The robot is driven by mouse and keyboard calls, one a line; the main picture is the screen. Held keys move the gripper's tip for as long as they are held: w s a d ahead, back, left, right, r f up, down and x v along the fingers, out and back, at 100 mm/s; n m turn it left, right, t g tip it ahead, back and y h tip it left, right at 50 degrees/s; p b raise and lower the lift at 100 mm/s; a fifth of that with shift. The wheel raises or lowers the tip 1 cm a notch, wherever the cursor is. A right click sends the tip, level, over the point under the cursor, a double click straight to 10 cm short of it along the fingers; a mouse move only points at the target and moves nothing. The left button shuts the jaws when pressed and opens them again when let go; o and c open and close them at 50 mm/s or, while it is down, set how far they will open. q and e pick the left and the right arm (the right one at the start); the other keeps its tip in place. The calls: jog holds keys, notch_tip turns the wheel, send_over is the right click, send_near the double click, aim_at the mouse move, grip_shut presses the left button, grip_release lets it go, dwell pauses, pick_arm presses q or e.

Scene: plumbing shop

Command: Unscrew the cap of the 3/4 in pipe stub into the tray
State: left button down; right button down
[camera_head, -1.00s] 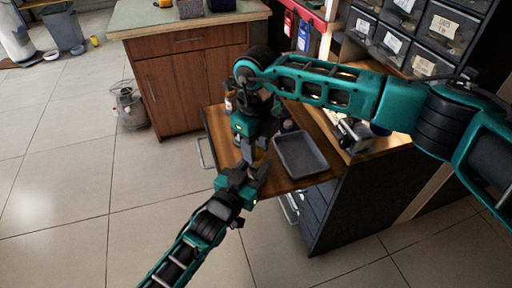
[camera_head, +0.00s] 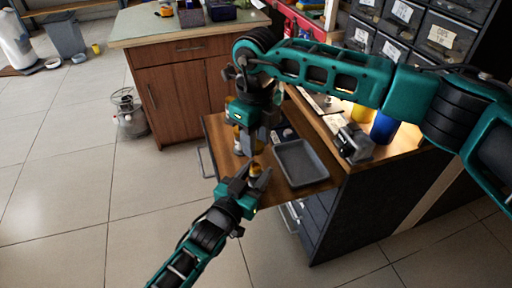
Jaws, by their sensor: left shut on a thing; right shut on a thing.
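My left gripper (camera_head: 254,180) reaches up from the bottom of the head view, at the front edge of the wooden worktop. It is shut on a small brass-yellow piece (camera_head: 256,170), apparently the pipe stub, which is mostly hidden between its fingers. My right gripper (camera_head: 249,146) points down just above it. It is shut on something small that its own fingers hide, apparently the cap. I cannot tell whether cap and stub still touch. The grey tray (camera_head: 301,164) lies on the worktop just right of both grippers, and looks empty.
Small bottles stand behind the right gripper. A grey metal device (camera_head: 354,144) and a blue cylinder (camera_head: 383,127) stand right of the tray. Black parts drawers (camera_head: 440,35) rise at the back right. A wooden cabinet (camera_head: 180,85) stands behind left.

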pick_arm(q)
jog(key=c, duration=0.5)
grip_release()
